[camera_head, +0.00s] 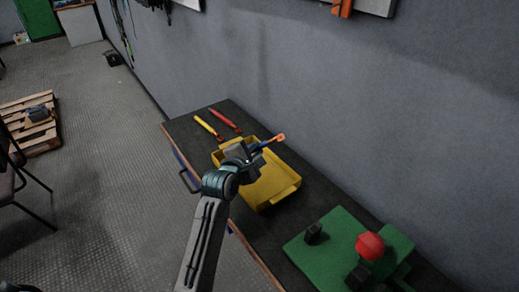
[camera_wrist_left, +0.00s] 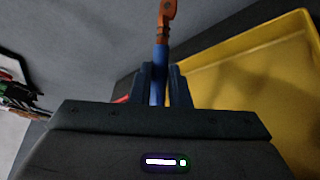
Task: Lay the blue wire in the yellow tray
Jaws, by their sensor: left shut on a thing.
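My left gripper (camera_head: 246,153) is shut on the blue wire (camera_head: 264,143), over the far-left part of the yellow tray (camera_head: 272,189). The wire has an orange-brown end lug that points up and to the right in the head view. In the left wrist view the blue wire (camera_wrist_left: 159,60) stands between the two dark fingers (camera_wrist_left: 160,85), with its lug beyond them. The yellow tray (camera_wrist_left: 240,60) lies to the right there. The visible tray floor looks empty. The wire's other end is hidden by the gripper. My right gripper is not in view.
A green block with a red knob (camera_head: 370,246) and black parts stands at the near right. A grey wall borders the bench.

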